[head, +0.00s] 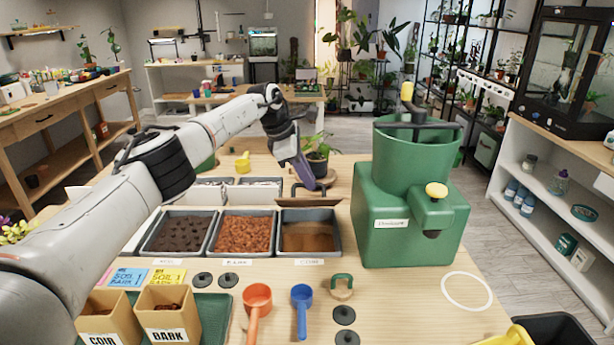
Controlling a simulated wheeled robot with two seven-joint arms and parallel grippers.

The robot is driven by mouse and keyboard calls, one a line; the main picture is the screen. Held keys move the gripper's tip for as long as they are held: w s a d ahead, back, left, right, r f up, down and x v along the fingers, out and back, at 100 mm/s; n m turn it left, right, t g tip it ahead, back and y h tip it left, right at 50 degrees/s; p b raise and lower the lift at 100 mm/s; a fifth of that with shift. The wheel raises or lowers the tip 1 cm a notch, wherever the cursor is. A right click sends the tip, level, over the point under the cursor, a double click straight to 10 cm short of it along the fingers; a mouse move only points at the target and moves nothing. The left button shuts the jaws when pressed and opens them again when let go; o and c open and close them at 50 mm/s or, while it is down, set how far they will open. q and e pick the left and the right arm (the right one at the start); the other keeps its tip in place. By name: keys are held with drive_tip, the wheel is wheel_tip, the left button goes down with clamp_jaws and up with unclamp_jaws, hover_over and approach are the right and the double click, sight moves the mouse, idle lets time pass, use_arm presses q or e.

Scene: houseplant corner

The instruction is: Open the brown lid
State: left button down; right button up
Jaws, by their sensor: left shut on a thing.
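The brown lid (308,202) shows as a thin strip along the back edge of the right-hand grey bin (281,246). The lid is raised, and brown, loose contents show in the open bin. My left gripper (309,187) reaches down from behind and is shut on the lid at a dark handle just behind the strip. The fingertips are small and partly hidden, so the exact hold is unclear. My right gripper is not in view.
Two other open bins stand to the left, with dark soil (180,230) and reddish bark (245,232). A green machine (405,225) stands close on the right. A potted plant (317,157) is behind my gripper. Scoops (301,297) and dark discs lie in front.

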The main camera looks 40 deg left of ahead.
use_arm(q)
drive_tip(key=c, duration=2)
unclamp_jaws()
drive_tip(key=shift+a+f, duration=0.3)
drive_tip(key=shift+f, duration=0.25)
drive_tip(key=shift+c, duration=0.2)
drive_tip(key=shift+o, duration=1.1)
drive_tip(key=shift+w+a+f, duration=0.1)
drive_tip(key=shift+w+f, duration=0.15)
drive_tip(key=shift+w, duration=0.15)
drive_tip(key=shift+s+r, duration=0.2)
drive_tip(key=shift+r, duration=0.15)
drive_tip(key=b+v, duration=0.1)
drive_tip(key=v, duration=0.9)
drive_tip(key=shift+s, duration=0.1)
